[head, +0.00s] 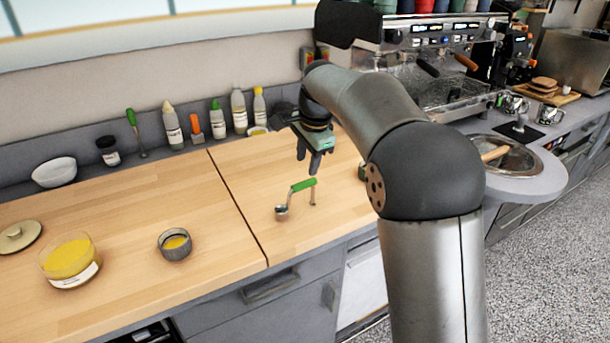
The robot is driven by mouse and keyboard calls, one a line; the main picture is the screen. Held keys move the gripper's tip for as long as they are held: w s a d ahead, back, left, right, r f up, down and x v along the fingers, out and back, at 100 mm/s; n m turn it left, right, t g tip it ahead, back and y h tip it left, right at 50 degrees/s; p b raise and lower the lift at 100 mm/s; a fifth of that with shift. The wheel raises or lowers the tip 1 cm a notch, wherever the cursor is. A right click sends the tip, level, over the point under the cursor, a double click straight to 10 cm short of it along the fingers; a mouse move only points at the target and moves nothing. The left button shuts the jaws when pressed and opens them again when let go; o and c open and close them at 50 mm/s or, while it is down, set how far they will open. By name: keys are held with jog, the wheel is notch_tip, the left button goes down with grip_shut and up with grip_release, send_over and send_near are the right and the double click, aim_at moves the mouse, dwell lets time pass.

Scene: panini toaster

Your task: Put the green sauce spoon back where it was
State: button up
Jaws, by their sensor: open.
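A green-handled spoon (302,185) is on the right part of the wooden counter (225,270). Its small metal cup is at the left end, near the counter surface. The green handle is raised above the counter, with a thin metal post under its right end. My gripper (308,162) is open and points down, just above and behind the green handle in the picture, apart from it as far as I can tell. Nothing shows between its fingers. A second green-handled utensil (132,118) stands upright at the back ledge, on the left.
A grey cup with yellow sauce (174,245), a yellow tub (69,260) and a lid (18,237) are on the left. Several bottles (239,110) line the back ledge. A white bowl (54,173) stands back left. The coffee machine (440,60) is back right. The middle counter is clear.

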jog(key=shift+v, duration=1.5)
jog(key=s+d+f+n, duration=0.3)
jog(key=s+d+f, duration=0.1)
jog(key=s, duration=0.8)
jog(key=s+d+f+n+g+h, duration=0.1)
jog(key=s+d+f+n, duration=0.3)
jog(key=s+d, duration=0.3)
jog(key=s+d+f+n, duration=0.4)
jog(key=s+d+f, duration=0.1)
jog(key=s, duration=1.1)
jog(key=shift+s+d+f+g, duration=0.15)
jog(key=shift+s+f+g, duration=0.15)
jog(key=shift+s+g, duration=0.1)
